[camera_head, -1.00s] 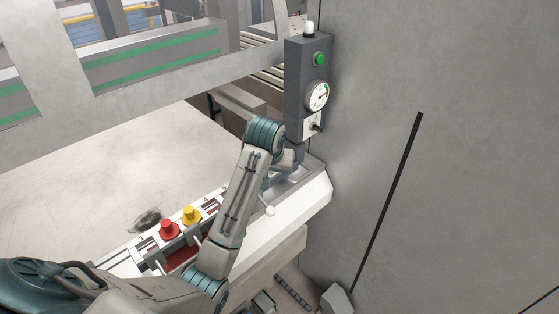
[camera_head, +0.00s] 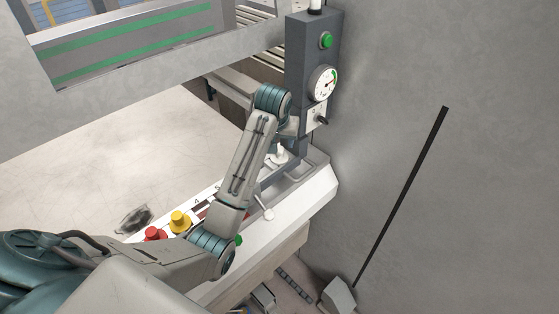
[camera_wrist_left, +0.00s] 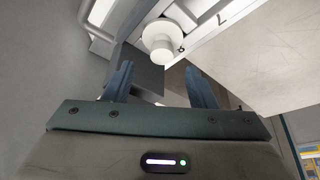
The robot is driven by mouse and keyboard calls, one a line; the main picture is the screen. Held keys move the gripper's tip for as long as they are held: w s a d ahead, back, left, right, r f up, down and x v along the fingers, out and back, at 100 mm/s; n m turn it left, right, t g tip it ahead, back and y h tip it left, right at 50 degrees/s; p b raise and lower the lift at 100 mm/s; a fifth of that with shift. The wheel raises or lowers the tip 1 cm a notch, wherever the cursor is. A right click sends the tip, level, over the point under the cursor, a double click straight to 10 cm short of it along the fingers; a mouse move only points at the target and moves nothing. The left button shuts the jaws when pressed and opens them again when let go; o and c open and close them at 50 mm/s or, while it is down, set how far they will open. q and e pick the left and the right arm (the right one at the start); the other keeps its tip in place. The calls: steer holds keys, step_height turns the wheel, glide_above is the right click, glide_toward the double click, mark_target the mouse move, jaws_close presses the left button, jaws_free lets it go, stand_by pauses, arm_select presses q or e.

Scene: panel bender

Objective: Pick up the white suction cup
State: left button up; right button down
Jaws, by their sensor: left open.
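The white suction cup (camera_wrist_left: 160,40) shows in the left wrist view as a round white disc with a stepped collar. It lies just beyond the fingertips, between their lines. In the head view the wrist largely hides the gripper. My right gripper is not in view.
A red cup (camera_head: 155,234) and a yellow cup (camera_head: 180,221) stand on the white ledge (camera_head: 290,215). A white-knobbed lever (camera_head: 264,213) is close to my forearm. A dark control post (camera_head: 309,80) with a gauge (camera_head: 323,83) rises behind the wrist, near the grey wall.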

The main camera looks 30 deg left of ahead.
mark_target(279, 149)
arm_select(q)
steer(key=p+x, duration=0.2)
steer(key=shift+a+f, duration=0.1)
steer(key=shift+f, duration=0.3)
steer(key=shift+p+x, duration=0.3)
steer(key=shift+x, duration=0.6)
steer(key=shift+c, duration=0.5)
steer(key=c, duration=0.8)
jaws_close()
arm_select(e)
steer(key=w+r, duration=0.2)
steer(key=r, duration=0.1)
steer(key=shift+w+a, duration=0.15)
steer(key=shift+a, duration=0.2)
